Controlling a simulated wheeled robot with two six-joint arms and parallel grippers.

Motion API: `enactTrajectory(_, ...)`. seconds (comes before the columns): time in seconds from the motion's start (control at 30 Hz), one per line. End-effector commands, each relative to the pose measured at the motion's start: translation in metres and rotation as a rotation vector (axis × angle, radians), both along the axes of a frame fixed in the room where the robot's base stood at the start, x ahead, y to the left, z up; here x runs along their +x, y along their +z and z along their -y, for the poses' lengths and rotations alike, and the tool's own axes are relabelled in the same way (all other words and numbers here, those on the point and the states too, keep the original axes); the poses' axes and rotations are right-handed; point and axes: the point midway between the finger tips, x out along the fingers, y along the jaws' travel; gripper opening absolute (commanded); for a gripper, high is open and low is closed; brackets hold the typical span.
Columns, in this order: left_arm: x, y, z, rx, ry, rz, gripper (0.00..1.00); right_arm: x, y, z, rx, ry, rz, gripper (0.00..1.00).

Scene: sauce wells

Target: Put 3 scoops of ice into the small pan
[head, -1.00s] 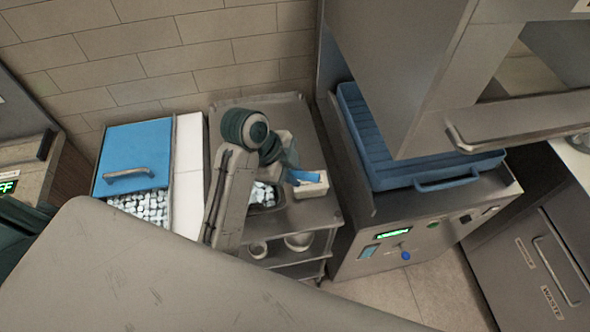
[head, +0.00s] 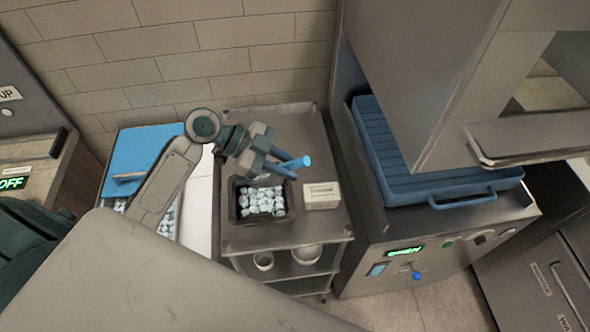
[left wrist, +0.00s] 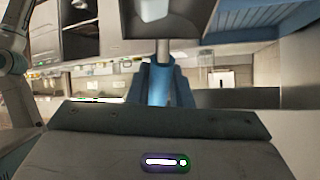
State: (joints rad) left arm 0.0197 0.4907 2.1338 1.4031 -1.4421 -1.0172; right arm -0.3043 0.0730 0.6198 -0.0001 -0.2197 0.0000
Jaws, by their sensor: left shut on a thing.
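The small dark pan (head: 241,217) stands on the steel cart top and holds pale ice cubes (head: 263,203). The ice bin with a blue lid (head: 140,150) is to its left; ice shows at its front, partly behind my left arm. My left gripper (head: 283,165) is above the pan's back edge, its blue fingers shut on a scoop. A bright blue end of the scoop (head: 306,160) sticks out to the right. In the left wrist view the scoop's grey shaft (left wrist: 162,50) rises between the fingers to a whitish part (left wrist: 153,9). Whether the scoop holds ice is unclear.
A white box (head: 322,196) stands right of the pan on the cart (head: 300,225). White bowls (head: 306,254) sit on the shelf below. A machine with a blue tray (head: 430,185) is to the right; a tiled wall is behind.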

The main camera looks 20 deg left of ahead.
Motion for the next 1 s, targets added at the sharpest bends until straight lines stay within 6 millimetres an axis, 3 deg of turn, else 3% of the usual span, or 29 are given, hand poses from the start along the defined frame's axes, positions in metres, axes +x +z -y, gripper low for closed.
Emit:
enactTrajectory(0.03,0.000,-0.004,-0.006,-0.030,-0.001,0.000,0.00,0.000,-0.009,0.002,-0.002,0.001,0.000,0.36)
enactTrajectory(0.4,-0.001,0.013,-0.031,-0.263,-0.001,0.006,0.00,0.004,-0.030,0.008,-0.008,0.002,0.003,0.36)
enactTrajectory(1.0,0.000,0.020,-0.036,-0.317,0.001,0.010,0.00,0.004,-0.033,0.007,-0.008,0.003,0.004,0.36)
